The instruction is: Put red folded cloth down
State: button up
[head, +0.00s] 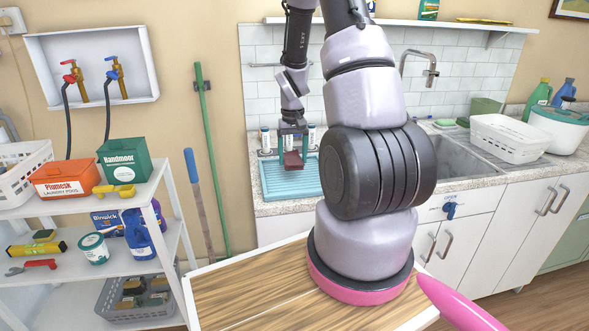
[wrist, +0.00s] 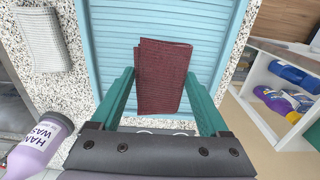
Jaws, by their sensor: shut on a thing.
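The red folded cloth (wrist: 162,75) is held between the two green fingers of my gripper (wrist: 160,84). The cloth also shows small and dark red in the head view (head: 293,160), under my gripper (head: 292,148). Below it is a light blue ribbed tray (head: 274,184) on the speckled counter, which fills the middle of the wrist view (wrist: 110,30). The cloth lies within the tray's outline in both views. I cannot tell whether its lower edge touches the tray.
A grey-white cloth (wrist: 42,38) and a purple hand wash bottle (wrist: 38,146) are left of the tray in the wrist view. Several small jars stand behind the tray. The sink (head: 460,160) and a white basket (head: 508,138) are to the right. The tray's visible surface is otherwise bare.

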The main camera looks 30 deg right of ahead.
aim_at(293, 176)
jog(key=shift+f, duration=2.1)
jog(key=o, duration=1.3)
jog(key=shift+f, duration=0.1)
